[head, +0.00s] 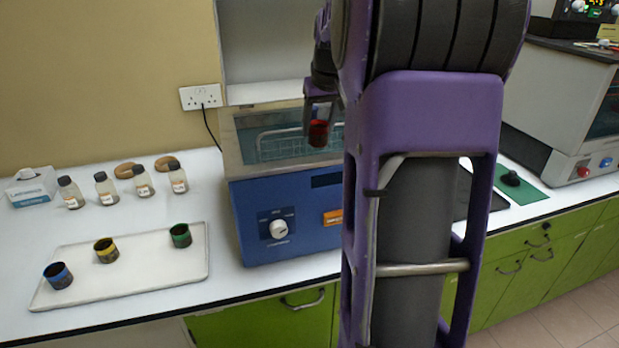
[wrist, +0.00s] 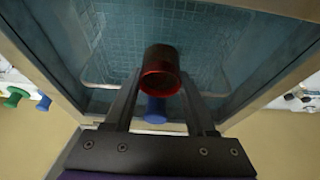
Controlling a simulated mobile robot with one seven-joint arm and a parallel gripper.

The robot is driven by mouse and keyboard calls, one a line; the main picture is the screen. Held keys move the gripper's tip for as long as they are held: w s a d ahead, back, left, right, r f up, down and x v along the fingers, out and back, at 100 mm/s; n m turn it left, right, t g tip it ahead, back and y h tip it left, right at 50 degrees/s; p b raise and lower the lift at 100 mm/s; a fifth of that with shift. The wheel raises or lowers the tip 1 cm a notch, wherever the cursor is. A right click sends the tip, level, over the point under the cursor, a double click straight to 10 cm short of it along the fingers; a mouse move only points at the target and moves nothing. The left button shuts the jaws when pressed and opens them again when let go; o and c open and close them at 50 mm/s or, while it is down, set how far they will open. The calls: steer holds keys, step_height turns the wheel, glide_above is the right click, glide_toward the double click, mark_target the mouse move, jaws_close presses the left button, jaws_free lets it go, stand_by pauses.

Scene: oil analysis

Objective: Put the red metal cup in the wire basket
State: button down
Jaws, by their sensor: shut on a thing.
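The red metal cup (head: 319,133) is held in my gripper (head: 320,112), which is shut on it. In the wrist view the cup (wrist: 160,72) sits between the two fingers of my gripper (wrist: 158,92). The wire basket (head: 275,143) is inside the open top of the blue bath. In the wrist view the basket (wrist: 110,42) shows as a fine mesh below the cup. The cup is over the bath opening and appears above the basket; its exact height is hard to tell. My arm hides the right part of the bath.
The blue bath (head: 290,235) has a raised rim around its opening. A white tray (head: 130,280) with blue, yellow and green cups stands at left. Several bottles (head: 104,188), cork rings (head: 125,169) and a tissue box (head: 32,187) are behind it.

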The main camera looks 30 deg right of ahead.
mark_target(325, 135)
step_height(325, 135, down, 12)
steer(key=shift+r+b, duration=0.25)
steer(key=shift+b, duration=0.45)
steer(key=shift+f, duration=0.25)
steer(key=shift+c, duration=1.1)
jaws_free()
steer(key=shift+r, duration=0.1)
steer(key=shift+r, duration=0.45)
steer(key=p+v, duration=0.1)
steer(key=v, duration=1)
steer(key=shift+s+r, duration=0.15)
steer(key=shift+r, duration=0.05)
